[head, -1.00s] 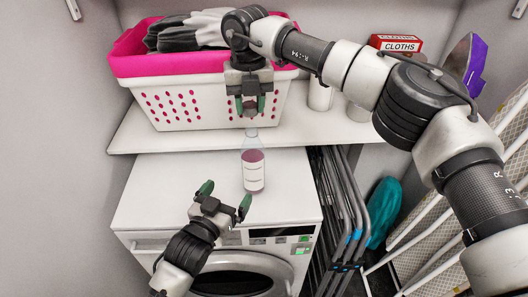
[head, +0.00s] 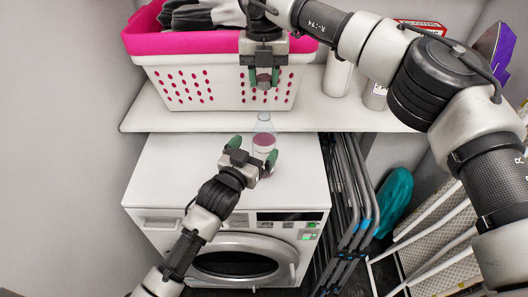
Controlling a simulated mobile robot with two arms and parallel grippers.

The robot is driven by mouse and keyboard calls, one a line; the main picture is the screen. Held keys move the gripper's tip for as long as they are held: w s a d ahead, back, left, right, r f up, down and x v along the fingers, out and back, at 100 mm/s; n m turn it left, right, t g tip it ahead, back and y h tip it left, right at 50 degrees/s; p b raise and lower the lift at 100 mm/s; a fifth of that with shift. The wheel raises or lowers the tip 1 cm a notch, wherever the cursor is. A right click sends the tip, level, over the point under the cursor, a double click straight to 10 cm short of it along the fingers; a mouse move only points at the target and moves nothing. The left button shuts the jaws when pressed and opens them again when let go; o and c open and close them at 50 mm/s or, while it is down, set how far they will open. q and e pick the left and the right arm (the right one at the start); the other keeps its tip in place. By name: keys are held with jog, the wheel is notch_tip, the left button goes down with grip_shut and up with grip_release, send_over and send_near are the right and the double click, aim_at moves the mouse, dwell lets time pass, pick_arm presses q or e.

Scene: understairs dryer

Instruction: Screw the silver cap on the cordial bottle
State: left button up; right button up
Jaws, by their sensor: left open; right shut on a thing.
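The cordial bottle (head: 264,143) stands upright on the white top of the machine, clear at the neck with pink liquid and a pale label. My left gripper (head: 254,151) is open, its green-tipped fingers at the bottle's lower front; whether they touch it I cannot tell. The gripper hides the bottle's base. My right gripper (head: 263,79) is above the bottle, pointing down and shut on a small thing. That appears to be the silver cap (head: 263,81), mostly hidden between the fingers. There is a gap between it and the bottle's neck.
A pink-rimmed white basket (head: 215,83) with grey gloves stands on the shelf (head: 190,121) behind. A white canister (head: 337,78) and a red box are to the right. Folded grey racks (head: 350,190) stand right of the white machine (head: 170,185). Its top's left side is clear.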

aim_at(264, 137)
pick_arm(q)
jog(key=x, duration=0.5)
jog(key=shift+w+d, duration=0.1)
jog(key=shift+w, duration=0.15)
jog(key=c, duration=1.4)
jog(key=shift+o, duration=0.2)
pick_arm(e)
jog(key=shift+f, duration=2.55)
jog(key=shift+f, duration=0.85)
jog(key=shift+f, duration=0.55)
